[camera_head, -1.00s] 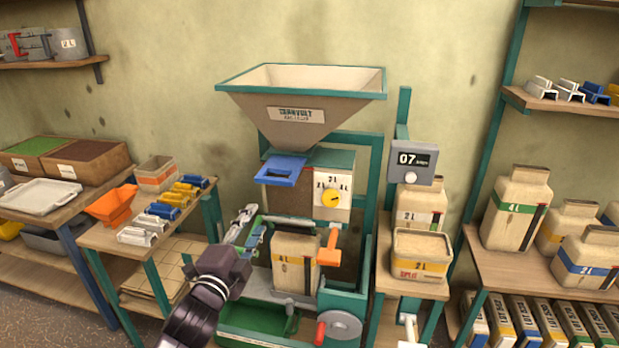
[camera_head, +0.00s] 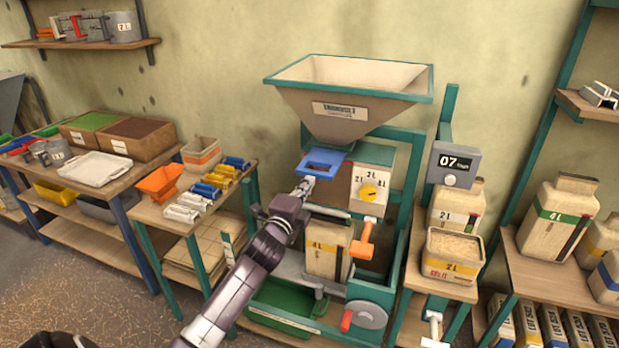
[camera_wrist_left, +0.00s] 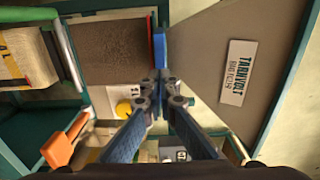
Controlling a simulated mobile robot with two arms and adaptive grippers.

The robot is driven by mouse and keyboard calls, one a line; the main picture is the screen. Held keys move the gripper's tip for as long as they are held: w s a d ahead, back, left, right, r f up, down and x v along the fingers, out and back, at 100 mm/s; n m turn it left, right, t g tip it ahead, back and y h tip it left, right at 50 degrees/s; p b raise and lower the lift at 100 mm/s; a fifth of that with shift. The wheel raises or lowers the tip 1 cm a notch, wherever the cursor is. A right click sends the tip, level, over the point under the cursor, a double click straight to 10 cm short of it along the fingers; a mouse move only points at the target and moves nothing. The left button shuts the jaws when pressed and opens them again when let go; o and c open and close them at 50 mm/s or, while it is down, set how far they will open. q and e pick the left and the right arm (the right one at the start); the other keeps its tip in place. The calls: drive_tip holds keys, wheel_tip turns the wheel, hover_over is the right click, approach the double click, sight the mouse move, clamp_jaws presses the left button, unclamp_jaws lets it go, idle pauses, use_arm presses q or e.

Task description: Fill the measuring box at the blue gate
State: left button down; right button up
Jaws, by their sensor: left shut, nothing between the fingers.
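The blue gate (camera_head: 326,160) sits under the large hopper (camera_head: 345,108) of the green-framed machine. My left gripper (camera_head: 305,187) is shut and empty at the gate's lower front edge. In the left wrist view its closed fingertips (camera_wrist_left: 161,82) are close to the blue gate edge (camera_wrist_left: 159,45); I cannot tell whether they touch. The measuring box (camera_head: 372,180) is below the gate, with a yellow dial (camera_head: 368,191) on its pale front. Its brown side (camera_wrist_left: 108,48) shows in the left wrist view; my arm partly hides it in the head view. My right gripper is not in view.
A yellow-striped container (camera_head: 328,250) stands below the box, beside an orange lever (camera_head: 363,240). A green bin (camera_head: 290,305) and a red-handled crank (camera_head: 362,315) are lower. A side table (camera_head: 150,215) is left; a display (camera_head: 455,164) reading 07 is right.

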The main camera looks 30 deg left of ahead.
sight(313, 175)
use_arm(q)
drive_tip(key=b+x, duration=0.1)
drive_tip(key=x, duration=0.5)
drive_tip(key=shift+w+a+b, duration=0.15)
drive_tip(key=shift+w+b, duration=0.1)
drive_tip(key=shift+b, duration=0.1)
drive_tip(key=shift+w+r, duration=0.1)
drive_tip(key=shift+r, duration=0.15)
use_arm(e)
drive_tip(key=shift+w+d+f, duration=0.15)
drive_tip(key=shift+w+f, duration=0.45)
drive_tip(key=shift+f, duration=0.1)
